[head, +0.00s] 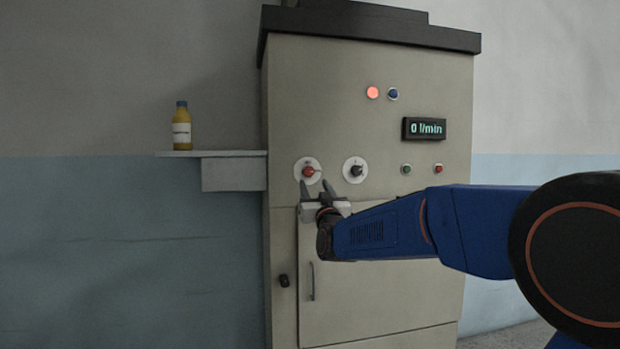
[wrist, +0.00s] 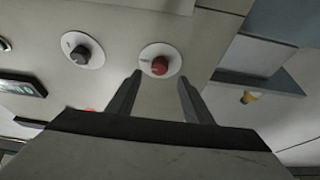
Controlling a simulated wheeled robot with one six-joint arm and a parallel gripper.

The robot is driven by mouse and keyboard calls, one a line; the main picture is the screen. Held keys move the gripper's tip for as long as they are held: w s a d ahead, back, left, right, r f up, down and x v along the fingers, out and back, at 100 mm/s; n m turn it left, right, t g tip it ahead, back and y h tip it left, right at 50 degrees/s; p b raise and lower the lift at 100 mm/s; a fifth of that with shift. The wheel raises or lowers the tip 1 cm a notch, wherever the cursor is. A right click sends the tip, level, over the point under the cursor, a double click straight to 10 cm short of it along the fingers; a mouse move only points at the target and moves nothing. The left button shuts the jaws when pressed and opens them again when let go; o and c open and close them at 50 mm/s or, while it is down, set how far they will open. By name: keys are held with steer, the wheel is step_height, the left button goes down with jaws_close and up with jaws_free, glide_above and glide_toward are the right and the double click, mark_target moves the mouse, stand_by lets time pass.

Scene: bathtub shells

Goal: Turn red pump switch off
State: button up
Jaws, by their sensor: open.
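The red pump switch (head: 308,171) is a red rotary knob on a round white plate on the cabinet front. In the wrist view the red knob (wrist: 159,65) lies just beyond and between my finger tips. My gripper (head: 317,188) is open and empty, with its two fingers pointing at the switch from just below; it also shows in the wrist view (wrist: 160,85). I cannot tell whether a finger touches the plate. A black switch (head: 356,171) on a similar white plate is to the right of the red one.
The beige cabinet (head: 350,100) carries a lit red lamp (head: 372,92), a blue button (head: 393,94), a display (head: 424,128) reading 0 l/min, and green (head: 406,169) and red (head: 438,169) buttons. A yellow bottle (head: 182,130) stands on a shelf (head: 215,154) at the left.

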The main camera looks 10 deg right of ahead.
mark_target(309, 173)
steer(key=x, duration=0.7)
steer(key=c, duration=1.1)
